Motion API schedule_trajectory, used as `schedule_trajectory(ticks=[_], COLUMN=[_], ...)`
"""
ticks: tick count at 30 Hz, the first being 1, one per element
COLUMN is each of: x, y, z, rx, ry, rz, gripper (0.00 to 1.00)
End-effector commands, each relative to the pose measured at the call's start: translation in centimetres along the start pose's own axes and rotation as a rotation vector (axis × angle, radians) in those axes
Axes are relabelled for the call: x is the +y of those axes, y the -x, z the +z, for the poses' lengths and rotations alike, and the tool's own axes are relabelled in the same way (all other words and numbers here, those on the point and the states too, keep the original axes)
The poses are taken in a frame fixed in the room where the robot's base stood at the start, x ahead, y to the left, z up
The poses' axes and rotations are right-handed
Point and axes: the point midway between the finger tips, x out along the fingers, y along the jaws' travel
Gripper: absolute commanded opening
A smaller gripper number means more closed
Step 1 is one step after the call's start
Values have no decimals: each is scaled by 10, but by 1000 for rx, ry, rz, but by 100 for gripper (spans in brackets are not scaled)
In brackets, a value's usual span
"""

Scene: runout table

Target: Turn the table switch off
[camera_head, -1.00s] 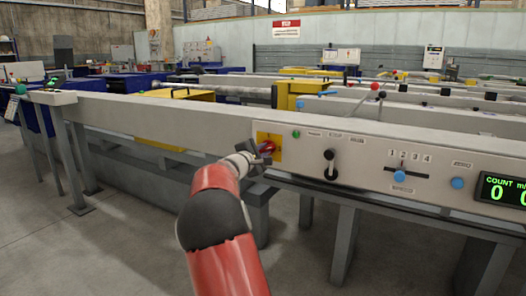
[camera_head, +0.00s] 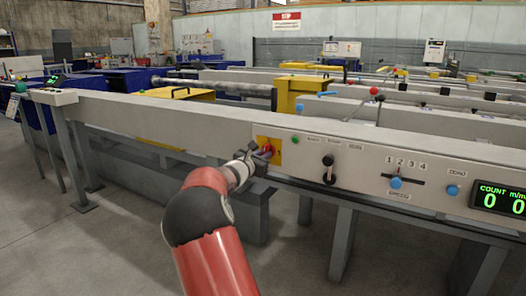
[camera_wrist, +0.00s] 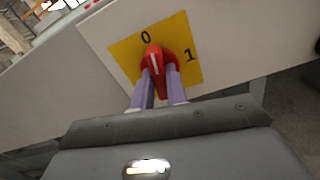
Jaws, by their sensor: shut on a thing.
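The table switch (camera_wrist: 155,62) is a red rotary knob on a yellow plate (camera_wrist: 122,50) marked 0 at the top and 1 at the right. The white line on the knob points up toward the 0. My gripper (camera_wrist: 160,75) is shut on the knob, one pale finger on each side, and hides its lower part. In the head view the switch (camera_head: 267,149) shows as a small red spot beside my gripper (camera_head: 262,156), at the left end of the control panel.
Right of the switch, the panel carries a green button (camera_head: 295,140), a black lever (camera_head: 328,168), a blue-knobbed slider (camera_head: 396,183), a blue button (camera_head: 453,190) and a green count display (camera_head: 500,198) showing zeros. The table's legs stand below.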

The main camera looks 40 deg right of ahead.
Motion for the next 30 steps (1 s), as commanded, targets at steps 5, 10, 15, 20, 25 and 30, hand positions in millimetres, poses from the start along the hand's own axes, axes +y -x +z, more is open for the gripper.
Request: schedule_trajectory(ticks=[5,10,15,20,25,30], x=[0,0,0,0,0,0], y=[0,1,1,0,0,0], z=[0,-1,-1,-2,-2,-2], rx=[3,3,3,3,3,3], ry=[103,162,191,199,200,199], rz=[0,0,1,1,1,1], gripper=[0,0,0,0,0,22])
